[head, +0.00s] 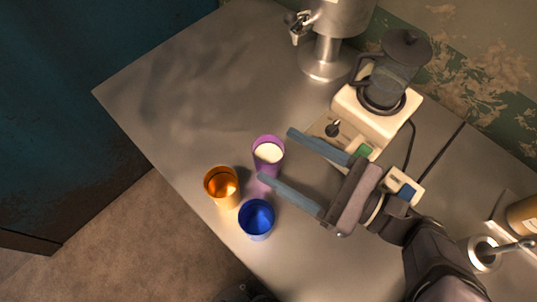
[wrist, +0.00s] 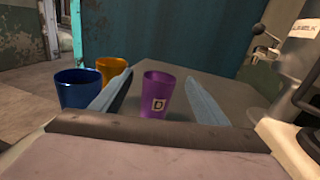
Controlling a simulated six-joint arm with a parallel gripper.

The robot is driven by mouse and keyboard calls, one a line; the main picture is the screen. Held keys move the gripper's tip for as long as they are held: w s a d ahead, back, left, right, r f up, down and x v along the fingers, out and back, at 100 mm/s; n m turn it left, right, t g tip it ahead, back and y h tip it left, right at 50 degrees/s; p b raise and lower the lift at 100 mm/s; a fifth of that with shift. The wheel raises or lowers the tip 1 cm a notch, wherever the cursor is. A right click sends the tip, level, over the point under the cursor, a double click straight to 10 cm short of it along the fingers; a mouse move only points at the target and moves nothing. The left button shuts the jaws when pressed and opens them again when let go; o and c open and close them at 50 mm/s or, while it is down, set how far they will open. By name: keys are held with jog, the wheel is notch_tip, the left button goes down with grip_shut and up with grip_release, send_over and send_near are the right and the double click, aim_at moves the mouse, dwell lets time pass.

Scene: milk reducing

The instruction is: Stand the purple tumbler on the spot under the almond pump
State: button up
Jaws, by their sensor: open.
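The purple tumbler (head: 268,154) stands upright on the metal counter with white liquid in it. I cannot tell whether either finger touches the tumbler. A steel dispenser (head: 328,50) with a tap stands at the back; in the wrist view its label (wrist: 303,30) seems to end in "milk". The almond pump is not clearly identifiable.
An orange tumbler (head: 222,186) and a blue tumbler (head: 256,218) stand close by at the counter's front edge. A cream appliance with a dark glass jug (head: 398,68) stands at the back right. The counter (head: 180,85) is clear at the back left.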

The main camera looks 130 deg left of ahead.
aim_at(269, 149)
jog(key=shift+s+d+f+p, duration=0.1)
jog(key=shift+s+d+p, duration=0.1)
jog(key=shift+s, duration=0.9)
jog(key=shift+s+d+f+p, duration=0.1)
jog(key=shift+s+d, duration=0.1)
jog(key=shift+s, duration=0.85)
jog(key=shift+c, duration=0.6)
jog(key=c, duration=1.3)
jog(key=shift+r, duration=0.2)
notch_tip(269, 149, up, 18)
jog(key=shift+f, duration=0.15)
